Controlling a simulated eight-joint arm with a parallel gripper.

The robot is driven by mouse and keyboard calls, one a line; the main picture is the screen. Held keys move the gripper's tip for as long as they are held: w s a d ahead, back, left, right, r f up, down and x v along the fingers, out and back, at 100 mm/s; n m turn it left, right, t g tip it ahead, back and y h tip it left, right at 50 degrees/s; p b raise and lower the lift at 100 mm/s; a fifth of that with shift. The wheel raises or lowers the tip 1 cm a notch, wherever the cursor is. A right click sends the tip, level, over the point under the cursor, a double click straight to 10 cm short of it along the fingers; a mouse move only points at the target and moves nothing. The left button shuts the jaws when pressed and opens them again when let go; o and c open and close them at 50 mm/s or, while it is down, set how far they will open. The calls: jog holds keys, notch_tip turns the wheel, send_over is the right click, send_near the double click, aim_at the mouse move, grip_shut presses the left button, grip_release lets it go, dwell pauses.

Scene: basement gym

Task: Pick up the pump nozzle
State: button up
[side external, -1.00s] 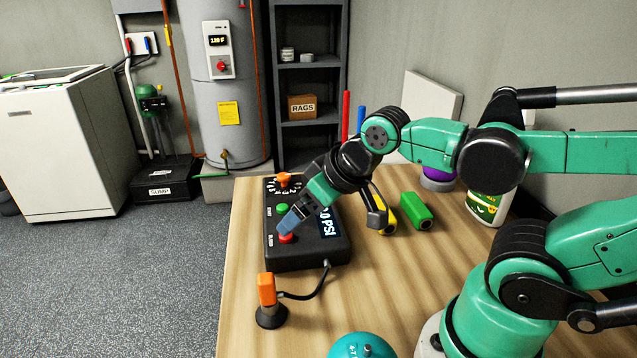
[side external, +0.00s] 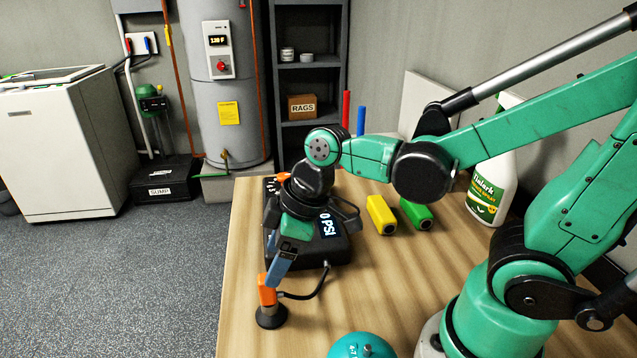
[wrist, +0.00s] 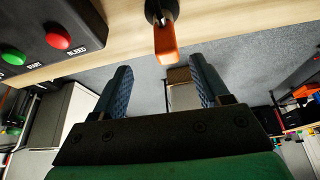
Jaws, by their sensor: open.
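The pump nozzle (side external: 267,296) is orange and stands upright in a round black holder (side external: 271,318) near the table's left edge. A black hose joins it to the black pump box (side external: 310,246). My gripper (side external: 273,282) points down at the nozzle, its blue finger overlapping the nozzle's top in the side view. In the wrist view my gripper (wrist: 160,64) is open and empty. There the orange nozzle (wrist: 165,42) lies ahead, its end just short of or level with the gap between the fingertips. I cannot tell whether a finger touches it.
The pump box's red bleed button (wrist: 58,37) shows in the wrist view. A teal ball-like object (side external: 362,346) is at the front edge. Yellow (side external: 381,215) and green (side external: 416,214) blocks and a spray bottle (side external: 492,180) stand further right. The wood between is clear.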

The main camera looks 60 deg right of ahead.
aim_at(262, 288)
jog(key=shift+n, duration=0.5)
jog(key=shift+s+a+x, duration=0.1)
jog(key=shift+a+x, duration=0.1)
jog(key=shift+x, duration=1.35)
jog(key=shift+s+a+x, duration=0.15)
jog(key=shift+x, duration=1.4)
grip_shut()
